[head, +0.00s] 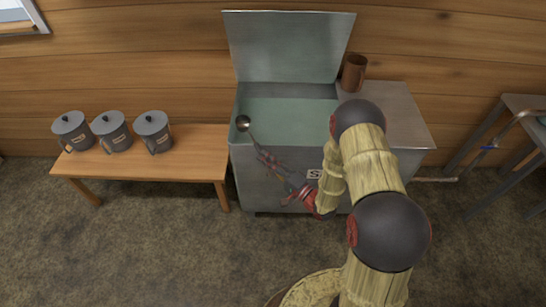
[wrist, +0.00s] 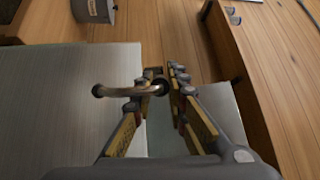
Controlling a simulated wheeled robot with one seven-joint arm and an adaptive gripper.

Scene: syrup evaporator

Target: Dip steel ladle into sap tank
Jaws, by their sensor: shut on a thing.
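The sap tank (head: 262,185) is a grey steel box with its lid (head: 288,50) raised against the wall. Its open inside looks pale green; I cannot tell how deep any liquid lies. My gripper (head: 268,162) is at the tank's front left, shut on the steel ladle (head: 243,122). The ladle's round bowl shows at the left end of the opening, near the front rim; I cannot tell whether it touches anything. In the wrist view my gripper (wrist: 160,88) has a curved metal rod at its fingertips, probably part of the ladle.
A wooden bench (head: 190,160) with three grey lidded pails (head: 112,130) stands left of the tank. A copper mug (head: 353,73) stands on the tank's right top. A metal stand (head: 520,110) and a pipe (head: 435,180) are at the right.

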